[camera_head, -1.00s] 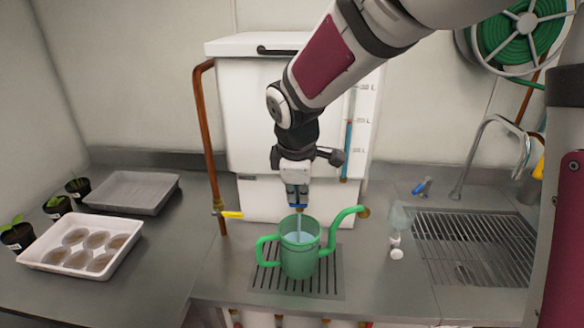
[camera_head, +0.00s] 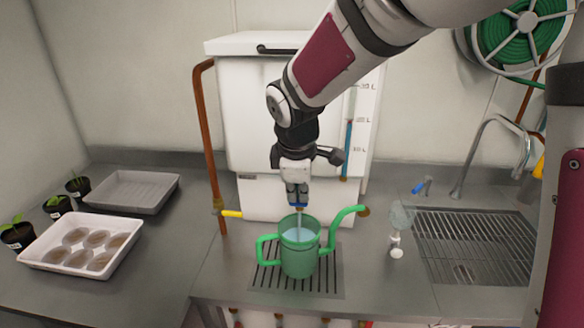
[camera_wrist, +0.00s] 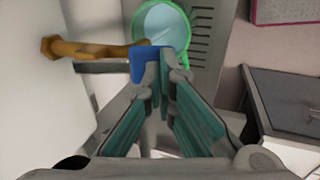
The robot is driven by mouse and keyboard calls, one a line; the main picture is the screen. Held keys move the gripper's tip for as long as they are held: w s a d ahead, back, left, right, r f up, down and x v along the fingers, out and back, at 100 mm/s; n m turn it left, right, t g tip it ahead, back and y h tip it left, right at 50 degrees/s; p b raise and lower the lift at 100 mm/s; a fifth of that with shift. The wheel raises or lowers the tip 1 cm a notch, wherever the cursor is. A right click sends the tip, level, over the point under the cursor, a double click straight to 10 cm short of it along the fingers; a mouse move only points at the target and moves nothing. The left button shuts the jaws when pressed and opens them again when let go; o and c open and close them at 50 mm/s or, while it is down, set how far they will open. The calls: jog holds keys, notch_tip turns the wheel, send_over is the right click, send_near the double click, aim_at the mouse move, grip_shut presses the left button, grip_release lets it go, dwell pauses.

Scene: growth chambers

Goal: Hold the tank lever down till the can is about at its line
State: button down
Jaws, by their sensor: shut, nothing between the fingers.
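The white water tank (camera_head: 255,110) stands against the back wall, with a sight tube and litre marks on its right front. My gripper (camera_head: 297,190) is shut and empty, pointing down at the blue tank lever (camera_head: 297,205). In the wrist view its fingertips (camera_wrist: 166,70) are at the blue lever (camera_wrist: 147,62) on the brass tap (camera_wrist: 95,50), apparently touching it. A thin stream of water falls into the green can (camera_head: 300,262), which stands upright below. Water shows inside the can, also in the wrist view (camera_wrist: 165,22). I cannot make out the can's line.
The can stands on a drain grate (camera_head: 262,278). A yellow-handled valve (camera_head: 231,214) is to the left on a copper pipe. A white tray (camera_head: 125,245), a grey tray (camera_head: 130,190) and seedling pots are further left. A sink (camera_head: 480,245) and a small clear-topped object (camera_head: 397,245) are right.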

jog(key=shift+r, duration=0.1)
jog(key=shift+r+p, duration=0.3)
jog(key=shift+r, duration=0.5)
